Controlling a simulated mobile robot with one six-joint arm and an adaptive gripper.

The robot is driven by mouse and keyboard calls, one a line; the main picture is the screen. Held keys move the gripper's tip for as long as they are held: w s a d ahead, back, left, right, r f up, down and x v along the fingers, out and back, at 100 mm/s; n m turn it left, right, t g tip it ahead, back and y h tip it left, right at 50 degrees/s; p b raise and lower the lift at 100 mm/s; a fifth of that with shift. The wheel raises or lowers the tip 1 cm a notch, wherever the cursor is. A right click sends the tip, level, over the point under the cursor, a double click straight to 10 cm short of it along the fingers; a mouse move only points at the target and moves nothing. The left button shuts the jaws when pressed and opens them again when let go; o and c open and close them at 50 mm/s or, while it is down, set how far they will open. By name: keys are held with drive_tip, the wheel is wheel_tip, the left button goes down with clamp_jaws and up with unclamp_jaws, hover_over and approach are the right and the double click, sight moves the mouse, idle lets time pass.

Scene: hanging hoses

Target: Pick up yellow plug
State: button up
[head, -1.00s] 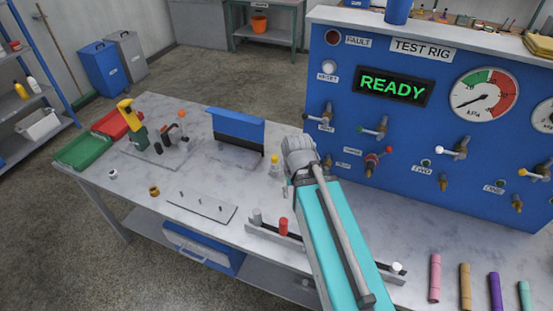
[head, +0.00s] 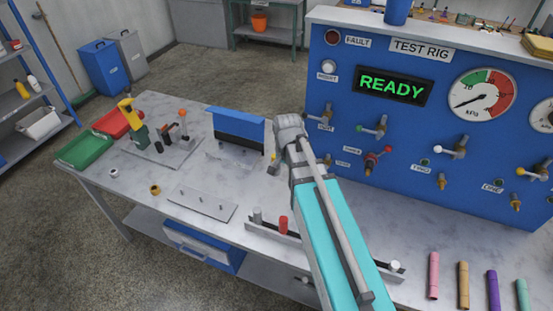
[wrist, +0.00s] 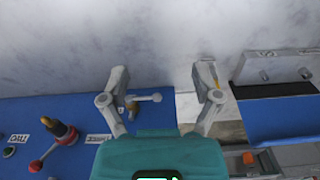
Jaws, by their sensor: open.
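My gripper (wrist: 162,82) is open and empty in the wrist view, its two fingers apart above the pale bench top. A small yellow piece (wrist: 217,76), possibly the yellow plug, shows right beside the right finger, partly hidden by it. In the head view a small yellow spot (head: 274,157) shows just left of my wrist, by the blue-topped stand; I cannot tell its shape or whether it is the same thing. My fingertips are not clear in the head view, where my arm hides part of the bench.
The blue test rig (head: 420,140) with valves stands right of my arm. The blue-topped stand (head: 237,128) is to the left. A rack with a red plug (head: 283,225) lies near the front edge, partly behind my arm.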

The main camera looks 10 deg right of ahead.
drive_tip(key=w+r+m+p, duration=0.1)
drive_tip(key=w+m, duration=1.6)
drive_tip(key=w, duration=0.2)
drive_tip(key=shift+r+m+p, duration=0.3)
drive_tip(key=shift+r+p, duration=0.05)
drive_tip(key=shift+r, duration=0.05)
drive_tip(key=shift+a, duration=0.1)
wheel_tip(320, 180, down, 9)
drive_tip(key=b, duration=0.8)
drive_tip(key=shift+r+b, duration=0.15)
drive_tip(key=shift+b, duration=0.15)
drive_tip(key=shift+f+b, duration=2.6)
drive_tip(key=c, duration=1.1)
